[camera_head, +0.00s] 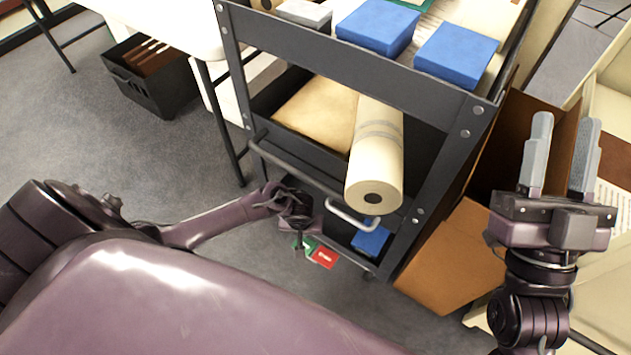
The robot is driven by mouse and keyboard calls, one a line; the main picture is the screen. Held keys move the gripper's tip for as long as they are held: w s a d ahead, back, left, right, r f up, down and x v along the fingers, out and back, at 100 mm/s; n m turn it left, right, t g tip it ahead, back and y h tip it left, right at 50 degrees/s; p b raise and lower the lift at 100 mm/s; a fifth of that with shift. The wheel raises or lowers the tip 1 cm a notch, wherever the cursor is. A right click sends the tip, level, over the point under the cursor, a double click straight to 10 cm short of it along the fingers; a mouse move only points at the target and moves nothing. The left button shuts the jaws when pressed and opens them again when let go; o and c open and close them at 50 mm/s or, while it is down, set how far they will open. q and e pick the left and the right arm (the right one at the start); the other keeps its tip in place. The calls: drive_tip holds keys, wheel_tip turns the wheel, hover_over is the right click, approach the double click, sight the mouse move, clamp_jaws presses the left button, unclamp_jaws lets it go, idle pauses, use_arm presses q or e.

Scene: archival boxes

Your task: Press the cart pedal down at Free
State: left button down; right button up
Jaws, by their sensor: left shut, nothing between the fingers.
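The cart (385,75) is a black metal trolley with shelves. Low at its near side is a pedal with a red part (323,257) bearing small white lettering too small to read. A green part (308,245) sits just left of the red part and is partly hidden by my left gripper. My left gripper (298,243) reaches down at the cart's lower front, over the green part. It is shut and empty; I cannot tell whether it touches the pedal. My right gripper (561,155) is open and empty, raised at the right, well away from the pedal.
A cream roll (374,160) sticks out of the middle shelf above the pedal, beside a silver handle (352,216). Blue boxes (378,27) lie on top. A cardboard box (450,262) stands right of the cart. A black crate (152,85) and open carpet lie left.

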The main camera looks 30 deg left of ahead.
drive_tip(key=f+g, duration=0.1)
drive_tip(key=w+f+g+h, duration=0.1)
drive_tip(key=f, duration=0.1)
drive_tip(key=w+a+f, duration=0.1)
drive_tip(key=f, duration=0.1)
drive_tip(key=shift+w+a+f+g+h+p, duration=0.1)
drive_tip(key=shift+w+g+h+p, duration=0.1)
drive_tip(key=shift+g+h+p, duration=0.15)
idle(0.5)
